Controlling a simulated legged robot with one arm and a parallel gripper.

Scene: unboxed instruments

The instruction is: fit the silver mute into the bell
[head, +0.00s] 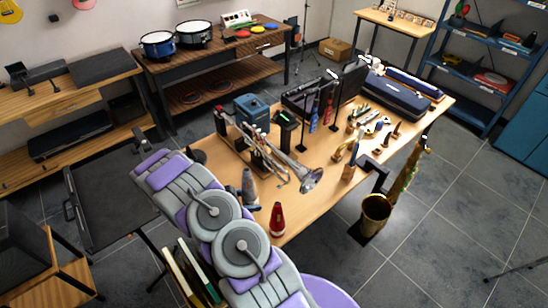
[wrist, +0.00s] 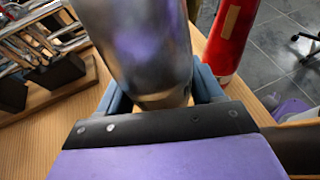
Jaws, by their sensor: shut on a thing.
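My gripper (wrist: 160,88) is shut on the silver mute (wrist: 145,45); its blue-grey fingers press on either side of the mute's lower part. The mute stands upright just above or on the wooden table; I cannot tell if it touches. In the head view the silver mute (head: 249,186) is near the table's front left edge, and my gripper is mostly hidden behind my arm. The silver trumpet lies on a stand, its bell (head: 313,180) pointing to the lower right, to the right of the mute. Trumpet tubing (wrist: 38,45) shows at left in the wrist view.
A red mute (head: 277,219) stands close by, right of the silver one; it also shows in the wrist view (wrist: 233,35). Cases (head: 396,95) and small parts fill the back and right of the table.

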